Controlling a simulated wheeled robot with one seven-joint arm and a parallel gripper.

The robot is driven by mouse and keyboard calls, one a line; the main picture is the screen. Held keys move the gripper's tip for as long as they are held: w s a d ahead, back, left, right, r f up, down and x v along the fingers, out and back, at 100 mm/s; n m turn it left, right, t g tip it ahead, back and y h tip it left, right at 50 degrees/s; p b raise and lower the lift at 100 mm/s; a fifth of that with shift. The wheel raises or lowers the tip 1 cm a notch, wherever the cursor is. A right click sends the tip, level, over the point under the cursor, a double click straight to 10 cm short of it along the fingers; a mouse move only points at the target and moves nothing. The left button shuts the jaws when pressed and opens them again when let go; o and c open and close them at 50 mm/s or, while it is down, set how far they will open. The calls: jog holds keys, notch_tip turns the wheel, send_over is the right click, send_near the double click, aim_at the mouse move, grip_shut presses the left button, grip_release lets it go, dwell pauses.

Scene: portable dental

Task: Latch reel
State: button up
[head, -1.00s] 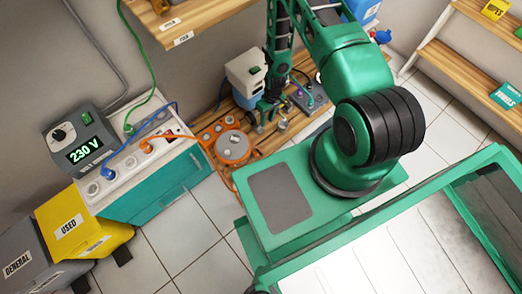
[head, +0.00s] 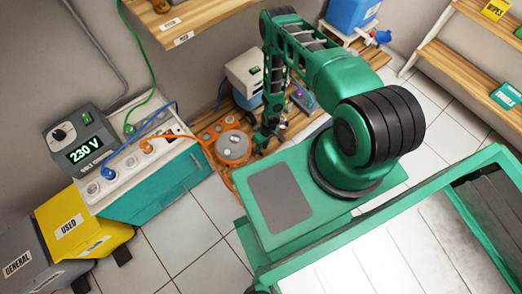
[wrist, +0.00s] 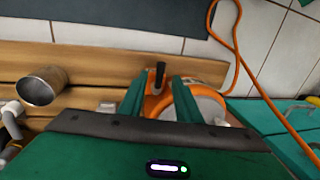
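The reel (head: 233,146) is an orange cable reel with a grey round face, on the low wooden bench beside the teal cabinet. In the wrist view its orange frame and pale drum (wrist: 208,103) show just beyond my gripper (wrist: 160,88). A black upright lever or knob (wrist: 160,75) on the orange part appears between my two green fingers, which are apart. I cannot tell whether they touch it. In the head view my gripper (head: 264,138) is low, just right of the reel, and its fingertips are hard to make out.
An orange cable (head: 207,153) runs from the socket panel (head: 140,155) to the reel. A white and blue unit (head: 244,70) stands behind on the bench. In the wrist view a metal cup (wrist: 42,86) and grey pipe fittings (wrist: 12,125) are at the left.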

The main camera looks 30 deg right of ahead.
jog(key=shift+s+a+f, duration=0.1)
jog(key=shift+a+f, duration=0.05)
jog(key=shift+f, duration=0.55)
jog(key=shift+a+f, duration=0.1)
jog(key=shift+f, duration=0.6)
grip_shut()
jog(key=shift+d+n, duration=0.1)
jog(key=shift+n, duration=0.2)
jog(key=shift+w+d+n+g+h, duration=0.35)
jog(key=shift+w+n, duration=0.6)
jog(key=shift+n, duration=1.95)
jog(key=shift+w+d+n+g+h, duration=0.3)
jog(key=shift+w+n+h, duration=0.45)
jog(key=shift+n, duration=2.15)
jog(key=shift+w+d+n+g+h, duration=0.25)
jog(key=shift+w+n, duration=0.85)
jog(key=shift+n, duration=1.8)
jog(key=shift+w+d, duration=0.1)
jog(key=shift+d, duration=0.05)
